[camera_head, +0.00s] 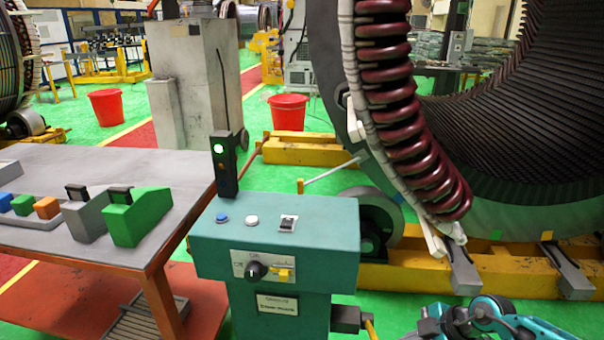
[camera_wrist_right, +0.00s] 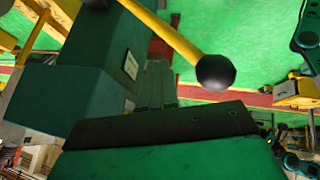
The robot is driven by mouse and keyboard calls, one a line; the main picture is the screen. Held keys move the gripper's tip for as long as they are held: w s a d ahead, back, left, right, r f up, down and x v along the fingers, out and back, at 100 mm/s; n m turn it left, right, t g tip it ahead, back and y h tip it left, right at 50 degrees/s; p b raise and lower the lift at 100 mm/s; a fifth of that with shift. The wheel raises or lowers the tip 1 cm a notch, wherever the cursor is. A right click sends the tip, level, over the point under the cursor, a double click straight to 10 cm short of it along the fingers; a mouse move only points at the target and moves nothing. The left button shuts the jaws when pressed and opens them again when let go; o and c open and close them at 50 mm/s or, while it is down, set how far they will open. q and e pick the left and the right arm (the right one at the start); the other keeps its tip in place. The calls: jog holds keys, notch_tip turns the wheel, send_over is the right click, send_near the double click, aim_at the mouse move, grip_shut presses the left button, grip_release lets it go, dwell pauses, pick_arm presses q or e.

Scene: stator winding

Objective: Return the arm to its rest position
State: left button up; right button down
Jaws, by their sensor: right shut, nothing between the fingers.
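My right arm (camera_head: 490,322) shows at the bottom right of the head view, to the right of the green control console (camera_head: 275,235). In the right wrist view my right gripper (camera_wrist_right: 158,72) has its grey fingers shut and empty. A yellow lever (camera_wrist_right: 168,30) with a black ball knob (camera_wrist_right: 215,72) crosses above the fingers, beside the green console (camera_wrist_right: 85,70). The lever also shows in part at the console's lower right in the head view (camera_head: 370,328). My left gripper is not in view.
A grey-topped table (camera_head: 75,235) with green, orange and blue blocks stands at the left. A large stator ring (camera_head: 345,90) with dark red coils stands on yellow supports (camera_head: 410,270) at the right. Red buckets (camera_head: 288,112) stand behind.

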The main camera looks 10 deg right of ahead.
jog(key=s+a+r+m+t+y, duration=0.2)
jog(key=a+r+t+y, duration=0.15)
jog(key=a, duration=0.35)
jog(key=s+a+r+m+t+y, duration=0.1)
jog(key=a+r+m+t+y, duration=0.2)
jog(key=a, duration=0.5)
jog(key=s+d+f+m+h, duration=0.5)
jog(key=s+f+m+h, duration=0.3)
jog(key=s+h, duration=0.2)
jog(key=shift+s+d+m, duration=0.15)
jog(key=shift+s+m, duration=0.25)
jog(key=shift+s, duration=0.7)
